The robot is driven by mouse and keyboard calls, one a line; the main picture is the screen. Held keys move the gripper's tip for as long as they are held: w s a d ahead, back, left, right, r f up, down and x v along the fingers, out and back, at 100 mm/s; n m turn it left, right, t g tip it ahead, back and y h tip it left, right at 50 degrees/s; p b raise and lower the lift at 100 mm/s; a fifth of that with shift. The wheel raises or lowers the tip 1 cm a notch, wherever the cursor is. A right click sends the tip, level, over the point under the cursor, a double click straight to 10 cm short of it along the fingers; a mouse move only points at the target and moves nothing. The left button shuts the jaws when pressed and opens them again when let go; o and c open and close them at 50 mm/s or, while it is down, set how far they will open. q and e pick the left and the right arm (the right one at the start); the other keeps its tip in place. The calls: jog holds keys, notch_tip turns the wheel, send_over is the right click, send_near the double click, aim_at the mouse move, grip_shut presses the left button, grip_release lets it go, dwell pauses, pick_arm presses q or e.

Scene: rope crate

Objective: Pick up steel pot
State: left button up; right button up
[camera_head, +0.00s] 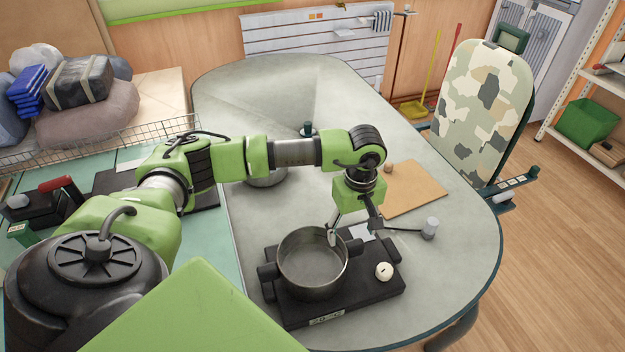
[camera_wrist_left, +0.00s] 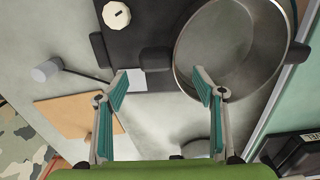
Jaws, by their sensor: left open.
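The steel pot (camera_head: 313,262) stands upright on a black hot plate (camera_head: 345,305) with a white knob, near the front of the grey table. The pot looks empty. It also shows in the left wrist view (camera_wrist_left: 229,50). My left gripper (camera_head: 343,236) is over the pot's far right rim, pointing down. In the left wrist view the gripper (camera_wrist_left: 160,90) is open and empty; the finger on the right overlaps the pot's rim, and the other is outside the pot. Whether the fingers touch the pot, I cannot tell. My right gripper is not in view.
A wooden board (camera_head: 415,188) lies behind the hot plate. A small grey cylinder (camera_head: 430,228) with a cable stands to the right. Another metal vessel (camera_head: 266,178) is partly hidden behind my left arm. A camouflage chair (camera_head: 482,110) stands at the table's right. The back of the table is mostly clear.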

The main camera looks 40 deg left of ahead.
aim_at(351, 240)
pick_arm(q)
notch_tip(351, 240, down, 4)
jog(key=shift+d+r+p, duration=0.1)
jog(key=shift+r+p, duration=0.1)
jog(key=shift+p, duration=0.6)
jog(key=shift+f, duration=0.5)
jog(key=shift+r, duration=0.1)
jog(key=c, duration=1.4)
jog(key=shift+c, duration=0.2)
